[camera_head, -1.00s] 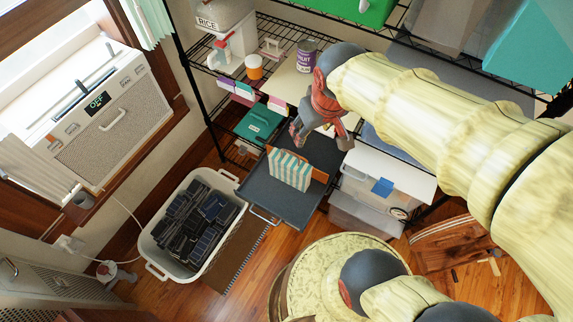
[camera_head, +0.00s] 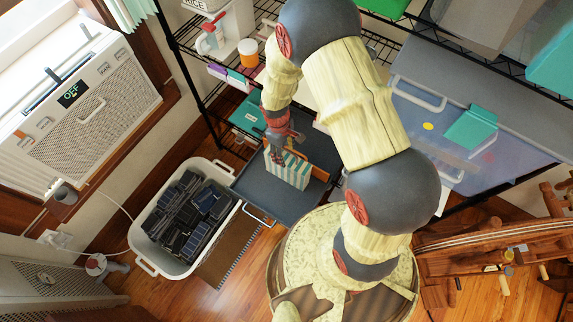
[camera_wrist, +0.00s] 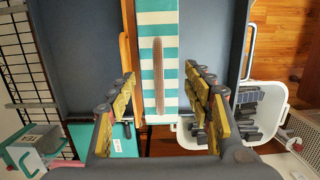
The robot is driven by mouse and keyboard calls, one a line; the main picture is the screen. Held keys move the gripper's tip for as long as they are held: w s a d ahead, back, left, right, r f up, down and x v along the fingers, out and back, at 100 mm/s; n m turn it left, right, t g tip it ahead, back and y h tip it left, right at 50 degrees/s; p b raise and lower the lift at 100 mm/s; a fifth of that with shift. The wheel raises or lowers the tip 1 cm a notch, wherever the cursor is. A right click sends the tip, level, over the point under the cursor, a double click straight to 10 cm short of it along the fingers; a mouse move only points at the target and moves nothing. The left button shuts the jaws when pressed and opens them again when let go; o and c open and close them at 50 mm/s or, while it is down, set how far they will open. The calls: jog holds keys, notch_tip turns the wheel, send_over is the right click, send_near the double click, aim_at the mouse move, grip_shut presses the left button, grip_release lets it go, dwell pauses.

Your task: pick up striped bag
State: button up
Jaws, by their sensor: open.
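The striped bag (camera_head: 290,170), teal and white, stands upright on a dark grey tray (camera_head: 250,188). An orange-brown board-like piece (camera_wrist: 126,60) stands beside the bag. In the wrist view the striped bag (camera_wrist: 158,75) lies in the gap between my fingers, with a brown handle-like strip down its middle. My gripper (camera_wrist: 160,105) is open, its yellow-padded fingers on either side of the bag with gaps to both sides. In the head view my gripper (camera_head: 277,150) is at the bag's upper left end and hides part of it. I cannot tell whether it touches the bag.
A white bin (camera_head: 143,240) holding several dark cases stands left of the tray. A black wire shelf (camera_head: 187,45) rises behind it. A clear storage box (camera_head: 440,130) with a grey lid is at the right. A wooden frame (camera_head: 480,250) stands at the lower right.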

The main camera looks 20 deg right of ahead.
aim_at(287, 158)
jog(key=f+b, duration=0.1)
jog(key=f, duration=0.1)
jog(key=f+b, duration=0.1)
jog(key=f, duration=0.4)
jog(key=shift+s+d+b, duration=0.3)
jog(key=shift+s+b, duration=0.1)
jog(key=shift+r, duration=0.15)
jog(key=shift+c, duration=0.5)
jog(key=c, duration=1.1)
grip_shut()
